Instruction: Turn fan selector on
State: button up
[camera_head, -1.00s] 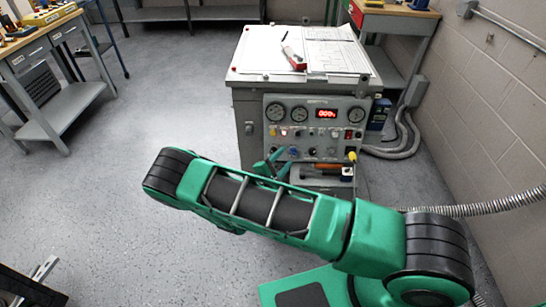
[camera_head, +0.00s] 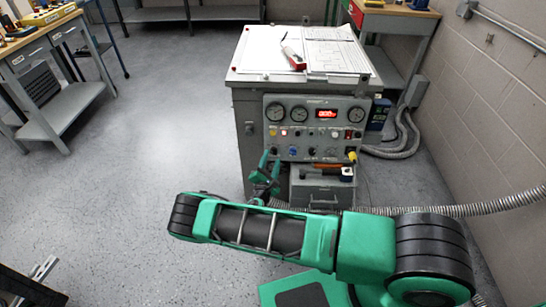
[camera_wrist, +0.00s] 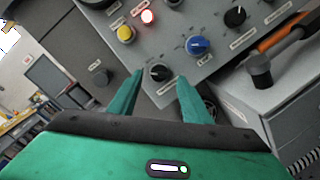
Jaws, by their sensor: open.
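The grey control panel (camera_head: 330,112) on the front of the cabinet carries a row of selector knobs. Their labels are too small to read, so I cannot tell which is the fan selector. In the wrist view a black knob (camera_wrist: 159,73) lies between my fingertips, with a blue knob (camera_wrist: 198,45) and another black knob (camera_wrist: 235,16) up to the right. The blue knob also shows in the head view (camera_head: 293,152). My gripper (camera_wrist: 160,88) is open and empty, its fingers on either side of the nearest black knob; contact cannot be told. The gripper (camera_head: 268,164) also shows at the panel's lower left.
A yellow button (camera_wrist: 125,34) and a lit red lamp (camera_wrist: 148,17) sit above the knobs. An orange-handled tool (camera_wrist: 285,38) lies on a grey box (camera_head: 322,186) below the panel. Papers (camera_head: 322,50) lie on the cabinet top. Open floor is at left.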

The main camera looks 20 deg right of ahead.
aim_at(274, 151)
jog(key=shift+x, duration=1.6)
jog(key=c, duration=1)
jog(key=shift+c, duration=0.2)
